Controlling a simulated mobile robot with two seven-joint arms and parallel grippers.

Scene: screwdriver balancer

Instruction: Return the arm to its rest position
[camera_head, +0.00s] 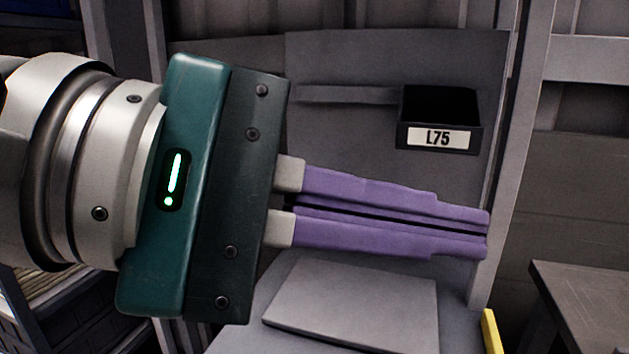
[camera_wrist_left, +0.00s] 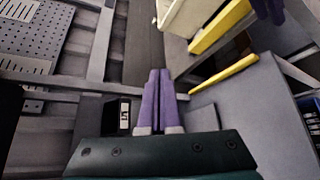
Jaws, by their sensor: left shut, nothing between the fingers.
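My left gripper (camera_head: 487,233) reaches in from the left across the middle of the head view. Its two purple fingers lie together and hold nothing. It also shows in the left wrist view (camera_wrist_left: 159,72), with the purple fingers side by side. It hangs in front of a grey panel, clear of the surfaces as far as I can see. My right gripper is not in the head view; a purple piece at the top edge of the left wrist view is too cut off to identify.
A black bin labelled L75 (camera_head: 439,118) is fixed to the grey back panel (camera_head: 340,60). A flat grey plate (camera_head: 355,308) lies below my fingers. A dark table (camera_head: 590,290) stands at the lower right. A yellow bar (camera_wrist_left: 222,77) shows in the left wrist view.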

